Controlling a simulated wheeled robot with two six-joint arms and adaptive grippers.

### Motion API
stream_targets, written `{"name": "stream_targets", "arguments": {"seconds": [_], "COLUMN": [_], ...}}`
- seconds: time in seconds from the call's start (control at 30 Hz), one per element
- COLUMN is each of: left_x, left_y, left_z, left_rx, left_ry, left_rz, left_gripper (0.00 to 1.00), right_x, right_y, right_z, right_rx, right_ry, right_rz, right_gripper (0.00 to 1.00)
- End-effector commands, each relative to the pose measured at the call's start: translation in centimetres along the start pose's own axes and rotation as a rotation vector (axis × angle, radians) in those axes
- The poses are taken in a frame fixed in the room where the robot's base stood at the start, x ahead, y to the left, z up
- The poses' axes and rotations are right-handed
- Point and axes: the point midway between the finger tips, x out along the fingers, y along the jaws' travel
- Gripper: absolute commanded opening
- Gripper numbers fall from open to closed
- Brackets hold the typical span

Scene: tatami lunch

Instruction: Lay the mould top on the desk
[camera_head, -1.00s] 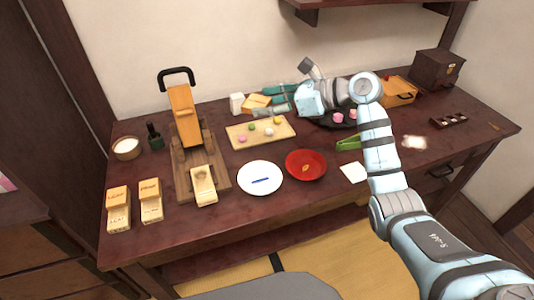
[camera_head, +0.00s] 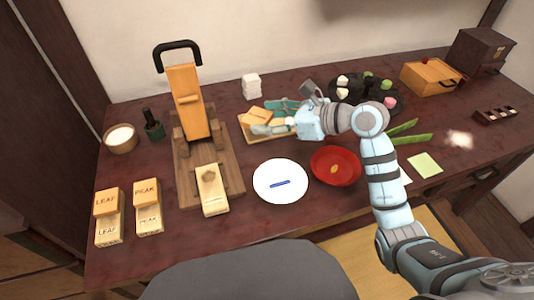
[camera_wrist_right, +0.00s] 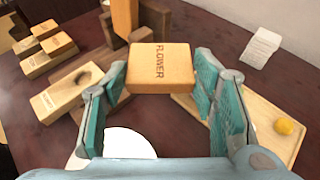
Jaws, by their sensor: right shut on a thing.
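My right gripper (camera_head: 272,118) is shut on the mould top (camera_head: 257,115), a pale orange wooden block. In the right wrist view the mould top (camera_wrist_right: 160,68) reads FLOWER and sits between the teal finger pads of the gripper (camera_wrist_right: 160,85). It appears held above the pale wooden board (camera_head: 250,134), which it partly covers in the head view. A matching mould base (camera_head: 212,190) with a hollow lies at the front of the wooden press. It also shows in the right wrist view (camera_wrist_right: 55,105). The desk (camera_head: 130,255) is dark reddish wood. My left gripper is out of view.
The press (camera_head: 187,105) stands left of the gripper. LEAF (camera_head: 107,201) and PEAK (camera_head: 147,192) moulds stand front left. A white plate (camera_head: 280,195) and red bowl (camera_head: 335,180) lie in front. Bare desk shows between the press and these blocks.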

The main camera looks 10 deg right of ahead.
Motion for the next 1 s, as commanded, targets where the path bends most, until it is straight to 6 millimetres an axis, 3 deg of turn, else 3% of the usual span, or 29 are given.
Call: {"name": "stream_targets", "arguments": {"seconds": [0.03, 0.2, 0.43, 1.0], "left_x": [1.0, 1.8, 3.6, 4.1], "left_y": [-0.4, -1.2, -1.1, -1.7], "left_z": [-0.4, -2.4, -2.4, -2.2], "left_rx": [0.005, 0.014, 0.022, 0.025], "left_ry": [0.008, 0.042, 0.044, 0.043], "left_rz": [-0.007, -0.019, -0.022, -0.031], "left_gripper": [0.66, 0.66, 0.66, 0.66], "right_x": [0.8, 1.9, 3.8, 4.2], "right_y": [0.1, 0.0, 0.0, 0.0], "right_z": [-1.9, -4.3, -8.9, -9.9], "right_rx": [0.004, -0.001, -0.001, -0.003], "right_ry": [0.001, -0.001, -0.001, -0.002], "right_rz": [0.001, 0.001, 0.001, 0.001], "right_gripper": [0.29, 0.29, 0.29, 0.29]}}
